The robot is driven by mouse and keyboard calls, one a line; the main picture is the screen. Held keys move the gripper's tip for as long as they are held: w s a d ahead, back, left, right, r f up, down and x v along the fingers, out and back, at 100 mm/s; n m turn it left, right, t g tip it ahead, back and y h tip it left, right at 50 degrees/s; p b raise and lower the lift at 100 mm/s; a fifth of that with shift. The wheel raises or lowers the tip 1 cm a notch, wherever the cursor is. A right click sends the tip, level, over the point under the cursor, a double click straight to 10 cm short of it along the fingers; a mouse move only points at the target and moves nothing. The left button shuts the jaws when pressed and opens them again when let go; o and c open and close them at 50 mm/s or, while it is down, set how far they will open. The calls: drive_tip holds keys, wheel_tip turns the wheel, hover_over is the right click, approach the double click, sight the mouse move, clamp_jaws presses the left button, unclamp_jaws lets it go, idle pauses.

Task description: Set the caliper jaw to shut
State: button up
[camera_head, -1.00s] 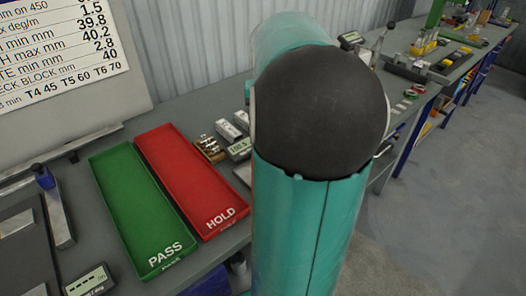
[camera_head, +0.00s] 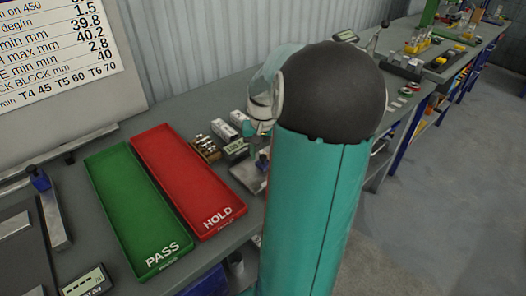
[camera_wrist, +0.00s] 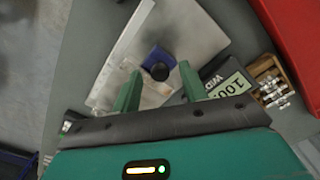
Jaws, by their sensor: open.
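A blue sliding block with a black round knob (camera_wrist: 158,68), which looks like the caliper jaw, sits on a flat grey metal plate (camera_wrist: 195,30) in the wrist view. The plate and its blue part also show in the head view (camera_head: 247,177), partly covered by my arm. My gripper (camera_wrist: 160,67) is open, its two green fingers apart on either side of the blue block. I cannot tell whether they touch it. Whether the caliper jaws are apart or together is not clear.
A display box reading 100 (camera_wrist: 230,85) and a wooden rack of metal pins (camera_wrist: 272,80) lie close right of the fingers. The red HOLD tray (camera_head: 190,180) and green PASS tray (camera_head: 140,213) stand to the left. The bench edge is near.

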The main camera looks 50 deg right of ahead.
clamp_jaws()
drive_tip(key=d, duration=0.3)
drive_tip(key=s+d, duration=0.1)
drive_tip(key=d, duration=0.3)
drive_tip(key=s+d, duration=0.1)
drive_tip(key=d, duration=0.2)
drive_tip(key=shift+s+d+r, duration=0.1)
drive_tip(key=shift+s+d, duration=0.05)
unclamp_jaws()
drive_tip(key=shift+d, duration=0.1)
drive_tip(key=shift+r, duration=0.25)
wheel_tip(320, 180, up, 13)
drive_tip(key=shift+r, duration=0.15)
